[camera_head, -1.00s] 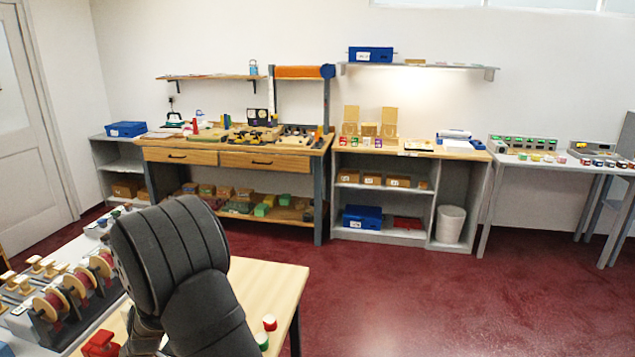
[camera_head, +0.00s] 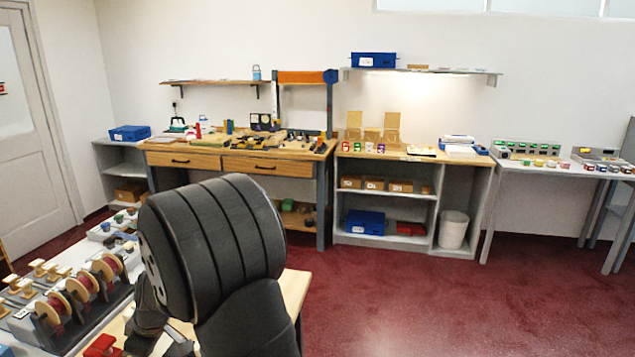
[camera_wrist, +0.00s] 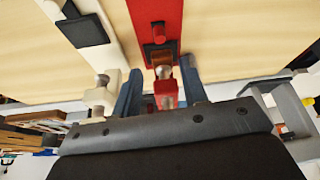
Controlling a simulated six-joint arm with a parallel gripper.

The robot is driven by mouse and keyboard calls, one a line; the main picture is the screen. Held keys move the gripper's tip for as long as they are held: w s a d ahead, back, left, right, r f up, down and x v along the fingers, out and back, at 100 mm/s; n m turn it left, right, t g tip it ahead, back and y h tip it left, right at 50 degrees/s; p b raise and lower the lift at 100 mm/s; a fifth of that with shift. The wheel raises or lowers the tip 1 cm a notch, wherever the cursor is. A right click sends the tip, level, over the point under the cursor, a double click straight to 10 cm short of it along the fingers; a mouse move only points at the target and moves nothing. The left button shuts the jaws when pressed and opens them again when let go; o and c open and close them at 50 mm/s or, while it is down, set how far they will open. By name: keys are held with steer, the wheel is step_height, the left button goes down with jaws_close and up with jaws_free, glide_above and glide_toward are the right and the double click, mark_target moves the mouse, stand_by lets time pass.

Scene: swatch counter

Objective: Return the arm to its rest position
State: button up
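In the wrist view my gripper (camera_wrist: 160,84) shows two blue-grey fingers standing apart. A red fixture with a metal knob (camera_wrist: 163,72) shows between and beyond them, with gaps on both sides, so the fingers look open and empty. A similar white fixture (camera_wrist: 101,92) is beside the left finger. In the head view my dark arm (camera_head: 215,240) rises over the near table, bent at a large rounded joint. My fingers are hidden or cut off there.
The near table (camera_head: 293,290) holds a rack of red spools (camera_head: 80,288) and a red piece (camera_head: 102,346) left of my arm. A drawer workbench (camera_head: 220,160), a shelf unit (camera_head: 385,212) and a white bin (camera_head: 453,230) line the back wall. The red floor (camera_head: 430,300) at right is clear.

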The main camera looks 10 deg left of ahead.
steer(key=v, duration=0.7)
steer(key=x, duration=1.7)
steer(key=shift+f, duration=0.4)
steer(key=d, duration=0.4)
steer(key=shift+r, duration=0.2)
steer(key=s+v, duration=0.1)
steer(key=v, duration=1.6)
steer(key=a+r+h, duration=0.1)
steer(key=a+h, duration=0.3)
steer(key=a, duration=0.2)
steer(key=shift+a+r, duration=0.25)
steer(key=shift+a, duration=0.1)
